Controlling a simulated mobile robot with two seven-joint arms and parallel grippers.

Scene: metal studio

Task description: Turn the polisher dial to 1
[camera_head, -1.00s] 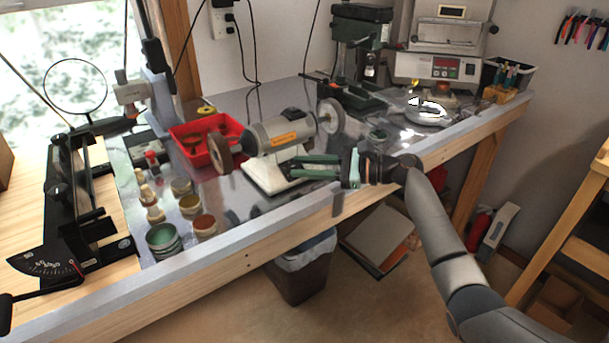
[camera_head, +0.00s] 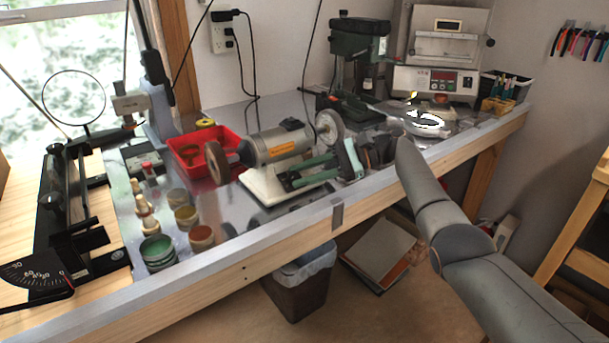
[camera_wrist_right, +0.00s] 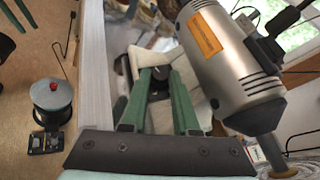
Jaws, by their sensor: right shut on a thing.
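The polisher (camera_head: 278,144) is a grey motor with an orange label and a wheel on each end, standing on a cream base (camera_head: 262,190) on the bench. Its dial (camera_wrist_right: 160,72) is a small dark knob low on the base, seen in the right wrist view between the green fingertips. My right gripper (camera_head: 287,181) reaches in from the right at the front of the base. It is shut on the dial (camera_wrist_right: 160,75). The fingers hide most of the dial, and I cannot read its markings or setting. My left gripper is not in view.
A red tray (camera_head: 205,150) stands behind the polisher's left wheel. Several small jars (camera_head: 158,250) stand to the left. A drill press (camera_head: 358,50) and a grey furnace (camera_head: 440,75) stand at the back right.

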